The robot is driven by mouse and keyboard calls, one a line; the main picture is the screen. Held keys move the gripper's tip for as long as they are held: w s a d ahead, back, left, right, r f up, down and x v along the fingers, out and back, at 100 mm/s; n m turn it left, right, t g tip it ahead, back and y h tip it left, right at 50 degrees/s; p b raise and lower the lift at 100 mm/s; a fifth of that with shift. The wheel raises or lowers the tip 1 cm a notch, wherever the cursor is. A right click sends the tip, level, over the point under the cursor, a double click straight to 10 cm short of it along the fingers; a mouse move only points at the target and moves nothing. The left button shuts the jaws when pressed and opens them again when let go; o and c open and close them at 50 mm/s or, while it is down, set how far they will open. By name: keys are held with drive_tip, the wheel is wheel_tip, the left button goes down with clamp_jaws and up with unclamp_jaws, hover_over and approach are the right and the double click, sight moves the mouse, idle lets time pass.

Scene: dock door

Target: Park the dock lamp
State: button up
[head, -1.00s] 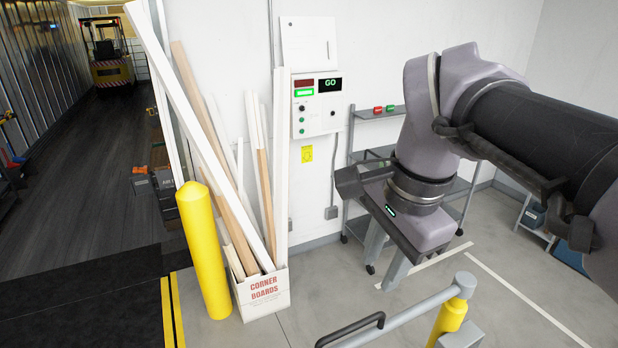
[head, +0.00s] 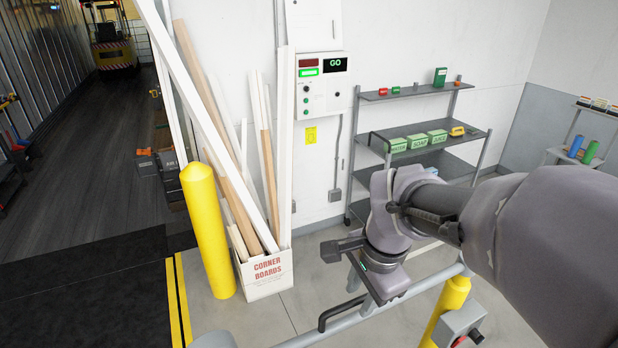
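A grey tubular arm (head: 400,300) with a black handle (head: 345,307) runs across the bottom of the head view from a yellow post (head: 450,300). A grey rounded part (head: 214,341) shows at its left end, cut off by the frame edge; it may be the dock lamp's head. My gripper (head: 367,292) points down just above and beside the black handle. One pale finger shows at the far end of the gripper bar, so it looks open; the other finger is mostly hidden. I cannot tell whether it touches the handle.
A yellow bollard (head: 206,235) and a carton of corner boards (head: 265,277) stand left. A shelf rack (head: 420,93) and a wall panel reading GO (head: 322,85) are behind.

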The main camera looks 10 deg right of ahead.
clamp_jaws()
idle(1.4)
